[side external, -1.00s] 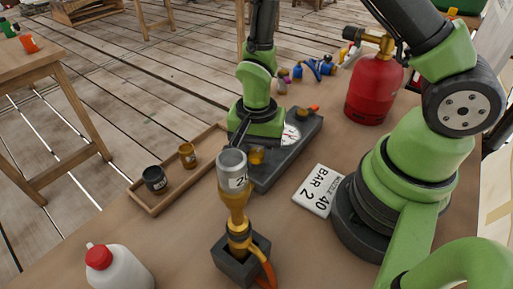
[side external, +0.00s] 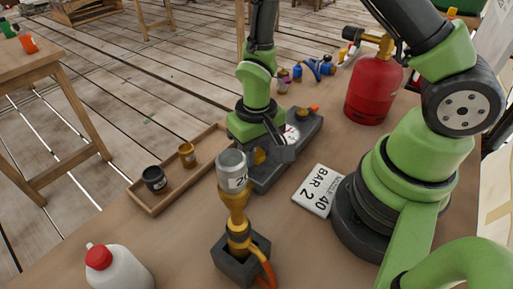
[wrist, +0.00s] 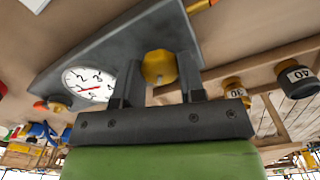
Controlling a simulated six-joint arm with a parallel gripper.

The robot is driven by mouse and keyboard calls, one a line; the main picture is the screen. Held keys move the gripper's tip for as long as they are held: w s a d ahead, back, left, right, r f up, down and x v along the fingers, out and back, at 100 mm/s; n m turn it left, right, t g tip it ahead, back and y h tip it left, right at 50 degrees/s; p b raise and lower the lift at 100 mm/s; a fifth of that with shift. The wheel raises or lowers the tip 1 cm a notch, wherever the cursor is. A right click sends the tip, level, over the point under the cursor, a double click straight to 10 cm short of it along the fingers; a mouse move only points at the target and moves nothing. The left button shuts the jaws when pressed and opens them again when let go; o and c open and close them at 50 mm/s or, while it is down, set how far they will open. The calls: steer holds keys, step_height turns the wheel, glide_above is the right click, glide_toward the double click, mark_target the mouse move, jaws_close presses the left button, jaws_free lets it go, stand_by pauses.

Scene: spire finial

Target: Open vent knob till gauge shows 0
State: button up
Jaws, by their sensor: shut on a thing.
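A yellow knob (wrist: 158,67) on the grey panel (wrist: 110,45) sits between the two fingers of my gripper (wrist: 159,77) in the wrist view. The gripper is shut on this knob. In the side view the knob (side external: 259,155) shows partly behind my gripper (side external: 272,150). The round white gauge (wrist: 90,84) is beside the knob on the same panel. Its red needle shows in the wrist view, but I cannot read its value surely. In the side view my gripper partly covers the gauge (side external: 292,134).
A brass fitting with an orange handle (side external: 307,111) is at the panel's far end. A silver-topped nozzle (side external: 233,173) stands close in front. A wooden tray (side external: 152,208) with two small pots is left. A red cylinder (side external: 373,94) stands behind right, a sign (side external: 319,190) right.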

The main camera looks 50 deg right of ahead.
steer(key=shift+n, duration=0.5)
steer(key=o, duration=0.9)
steer(key=shift+o, duration=0.2)
steer(key=shift+r, duration=0.1)
step_height(320, 180, up, 10)
step_height(320, 180, up, 10)
steer(key=m+t+y, duration=0.1)
steer(key=t, duration=0.2)
glide_above(256, 152)
steer(key=s+d, duration=0.1)
steer(key=s, duration=0.3)
steer(key=s+r+t+y, duration=0.1)
steer(key=s+r+t, duration=0.3)
steer(key=s+r, duration=0.2)
steer(key=shift+s+d, duration=0.4)
